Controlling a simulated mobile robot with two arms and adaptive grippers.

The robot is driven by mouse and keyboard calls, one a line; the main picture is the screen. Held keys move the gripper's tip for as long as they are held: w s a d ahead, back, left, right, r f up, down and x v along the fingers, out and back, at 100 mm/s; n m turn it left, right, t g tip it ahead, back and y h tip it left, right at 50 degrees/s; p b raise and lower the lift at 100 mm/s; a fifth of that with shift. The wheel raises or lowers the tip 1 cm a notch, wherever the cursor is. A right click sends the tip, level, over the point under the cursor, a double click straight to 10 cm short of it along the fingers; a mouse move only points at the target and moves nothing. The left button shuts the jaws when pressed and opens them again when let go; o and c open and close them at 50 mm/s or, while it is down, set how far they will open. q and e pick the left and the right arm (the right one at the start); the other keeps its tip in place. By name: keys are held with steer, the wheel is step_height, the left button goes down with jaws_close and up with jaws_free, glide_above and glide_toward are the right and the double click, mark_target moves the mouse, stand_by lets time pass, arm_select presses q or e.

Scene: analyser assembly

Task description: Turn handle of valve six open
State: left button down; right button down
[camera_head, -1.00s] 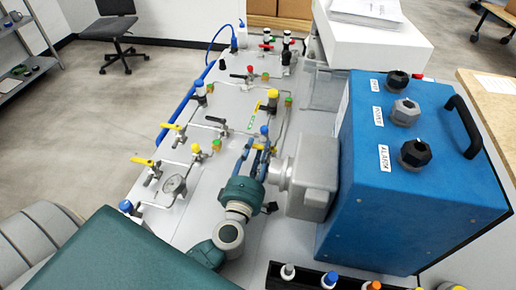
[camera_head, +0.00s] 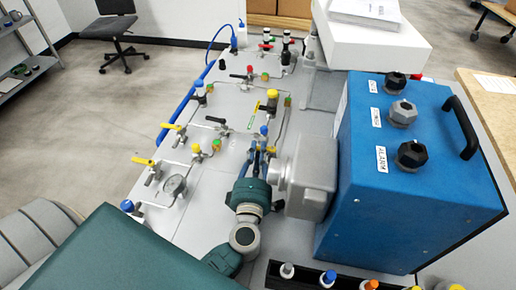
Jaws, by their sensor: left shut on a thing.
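My left gripper (camera_head: 258,152) reaches away from the camera over the grey panel (camera_head: 215,245), its blue fingers beside the grey box. It is shut on a small valve handle, which the fingers mostly hide. A blue-capped fitting (camera_head: 264,130) shows just beyond the fingertips. Other valves on the panel have yellow handles (camera_head: 174,127) and (camera_head: 143,161), a black handle (camera_head: 215,120) and a red-tipped black handle (camera_head: 240,76). I cannot read any valve numbers. My right gripper is not in view.
A large blue box (camera_head: 415,200) with dark and grey knobs stands at the right, with a grey housing (camera_head: 311,178) beside my left gripper. A dark rack of capped bottles (camera_head: 308,275) lies at the front.

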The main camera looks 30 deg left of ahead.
arm_select(q)
steer(key=shift+f, duration=0.1)
steer(key=c, duration=1.7)
jaws_free()
steer(key=shift+c, duration=0.2)
steer(key=v, duration=1.2)
